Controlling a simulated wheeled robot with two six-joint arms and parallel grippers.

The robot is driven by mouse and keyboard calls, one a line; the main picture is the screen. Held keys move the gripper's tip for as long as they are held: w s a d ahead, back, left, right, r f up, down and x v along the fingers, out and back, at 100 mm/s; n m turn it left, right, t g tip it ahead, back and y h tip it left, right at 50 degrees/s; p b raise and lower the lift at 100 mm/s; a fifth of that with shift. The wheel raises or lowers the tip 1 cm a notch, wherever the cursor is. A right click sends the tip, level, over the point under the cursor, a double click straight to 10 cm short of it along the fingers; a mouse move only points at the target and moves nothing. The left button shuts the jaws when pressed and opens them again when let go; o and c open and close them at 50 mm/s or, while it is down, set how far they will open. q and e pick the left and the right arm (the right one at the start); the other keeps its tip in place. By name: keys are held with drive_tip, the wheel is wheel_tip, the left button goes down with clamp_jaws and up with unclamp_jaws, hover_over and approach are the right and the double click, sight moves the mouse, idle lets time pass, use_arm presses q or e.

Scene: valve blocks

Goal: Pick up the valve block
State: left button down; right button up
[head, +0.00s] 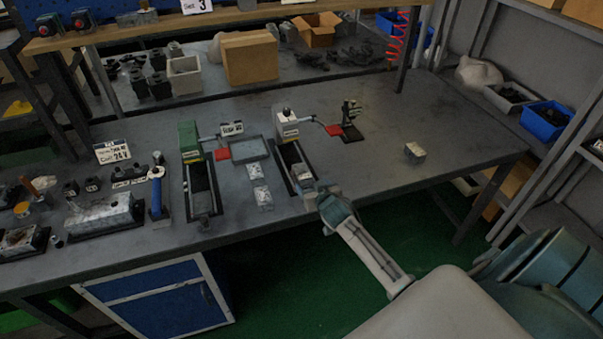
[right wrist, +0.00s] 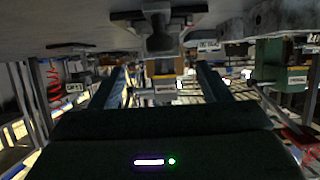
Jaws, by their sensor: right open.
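Small grey metal valve blocks lie on the bench in the head view: one (head: 254,172) and one (head: 262,194) between the two rail stations, and another (head: 414,152) alone on the right. My right gripper (head: 322,192) is at the front end of the right rail station (head: 283,155); its fingertips are hard to make out there. In the right wrist view, which looks upside down, its two dark fingers (right wrist: 163,88) are spread apart, with nothing visibly clamped between them. A dark fixture (right wrist: 158,28) shows ahead of them. My left gripper is out of view.
The left rail station (head: 190,140) has a green head, and a grey tray (head: 249,149) stands between the stations. Cardboard boxes (head: 250,58) line the back. The bench's right part is mostly clear.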

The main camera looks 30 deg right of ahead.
sight(306, 178)
drive_tip(key=shift+w+d+f, duration=0.1)
drive_tip(key=shift+w+f, duration=0.05)
drive_tip(key=shift+w, duration=0.25)
drive_tip(key=shift+w+d+p, duration=0.1)
drive_tip(key=shift+w+p, duration=0.55)
drive_tip(key=shift+p+x, duration=0.55)
drive_tip(key=shift+x, duration=1.4)
drive_tip(key=shift+f, duration=0.15)
drive_tip(key=shift+s, duration=0.1)
drive_tip(key=shift+c, duration=0.4)
drive_tip(key=c, duration=1.1)
drive_tip(key=shift+c, duration=0.8)
